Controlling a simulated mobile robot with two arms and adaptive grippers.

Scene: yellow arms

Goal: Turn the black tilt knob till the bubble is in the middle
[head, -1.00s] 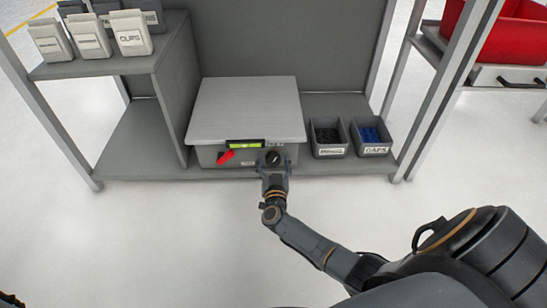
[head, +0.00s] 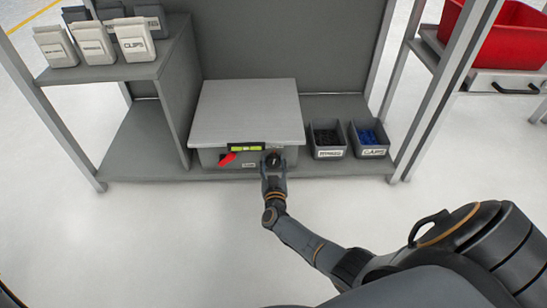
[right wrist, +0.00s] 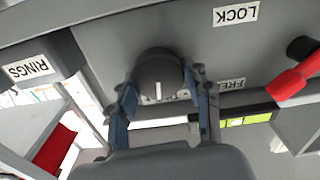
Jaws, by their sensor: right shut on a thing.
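The black tilt knob (head: 272,159) is on the front of a grey box with a light flat top plate (head: 247,112). My right gripper (head: 273,166) is at the knob. In the right wrist view its two fingers (right wrist: 164,98) are shut on the sides of the knob (right wrist: 160,72), whose white pointer line shows. The yellow-green bubble level (head: 245,147) sits left of the knob in the head view. It also shows in the right wrist view (right wrist: 248,119), partly behind a finger. The bubble's exact position is too small to tell. My left gripper is not in view.
A red lever (head: 228,159) sticks out left of the knob, near LOCK and FREE labels. Two small bins, one with black parts (head: 328,155) and one with blue caps (head: 372,152), stand right of the box. A shelf divider (head: 172,112) stands left. The floor in front is clear.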

